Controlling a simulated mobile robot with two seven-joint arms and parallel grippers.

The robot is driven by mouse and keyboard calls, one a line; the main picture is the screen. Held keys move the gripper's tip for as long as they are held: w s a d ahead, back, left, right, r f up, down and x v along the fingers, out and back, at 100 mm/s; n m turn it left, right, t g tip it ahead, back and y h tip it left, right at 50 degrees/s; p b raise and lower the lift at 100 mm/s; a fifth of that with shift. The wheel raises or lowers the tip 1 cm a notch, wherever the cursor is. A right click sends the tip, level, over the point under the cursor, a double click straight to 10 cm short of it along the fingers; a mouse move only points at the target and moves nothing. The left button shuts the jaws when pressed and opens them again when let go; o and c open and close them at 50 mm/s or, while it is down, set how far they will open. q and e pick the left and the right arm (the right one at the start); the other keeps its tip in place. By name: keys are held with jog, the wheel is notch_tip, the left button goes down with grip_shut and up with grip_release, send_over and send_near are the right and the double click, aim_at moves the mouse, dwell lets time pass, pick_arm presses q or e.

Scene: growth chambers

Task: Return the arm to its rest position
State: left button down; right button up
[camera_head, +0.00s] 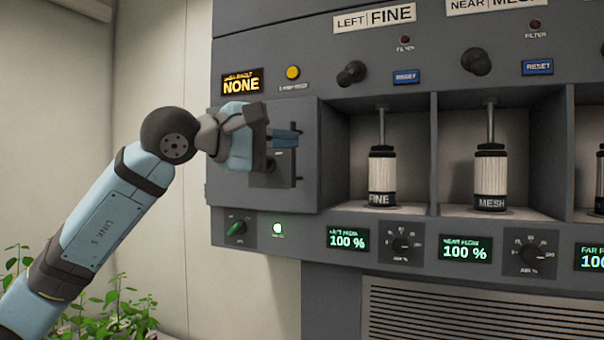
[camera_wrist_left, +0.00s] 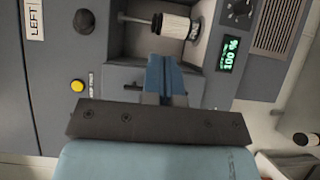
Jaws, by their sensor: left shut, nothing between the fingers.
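My left arm comes in from the left in the head view, and its gripper (camera_head: 287,138) is in front of the grey panel at the left of the machine. The gripper points right, with its blue fingers together and nothing between them. In the left wrist view the closed blue fingers (camera_wrist_left: 164,78) lie in front of the grey panel near a dark handle (camera_wrist_left: 133,87). Whether the fingers touch the panel or handle cannot be told. My right gripper is in neither view.
The grey machine holds a FINE filter (camera_head: 382,178) and a MESH filter (camera_head: 490,180) in open bays. Green plants (camera_head: 110,310) stand at the lower left. Free room lies left of the machine.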

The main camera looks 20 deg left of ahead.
pick_arm(q)
jog(key=w+d+f+n+g+h+p, duration=0.1)
jog(key=d+f+n+g+h, duration=0.25)
jog(key=f, duration=0.45)
jog(key=d+f+n+g+h+p, duration=0.1)
jog(key=d+f+n+g+h, duration=0.25)
jog(key=f, duration=0.55)
jog(key=s+a+f+n+t+y+p, duration=0.1)
jog(key=a+f+n+t+y, duration=0.2)
jog(key=f+n, duration=0.8)
jog(key=s+a+f+n+t+y, duration=0.1)
jog(key=f+n+t+y, duration=0.2)
jog(key=f+n+t, duration=0.6)
jog(key=s+a+f+n+t+y+p, duration=0.15)
jog(key=f+n+y, duration=0.25)
jog(key=f+n, duration=0.95)
jog(key=s+a+f+n+g+y, duration=0.2)
jog(key=s+f+n+g+y, duration=0.1)
jog(key=s+f+n, duration=0.6)
jog(key=s+a+f+n+g+y, duration=0.1)
jog(key=s+f+n+g+y, duration=0.2)
jog(key=s+f+n, duration=0.7)
jog(key=s+f+g+p, duration=0.1)
jog(key=s+f+g, duration=0.1)
jog(key=s+f, duration=0.2)
notch_tip(320, 180, down, 2)
jog(key=shift+s+a+y, duration=0.2)
jog(key=shift+a+y, duration=0.1)
jog(key=shift+a, duration=0.05)
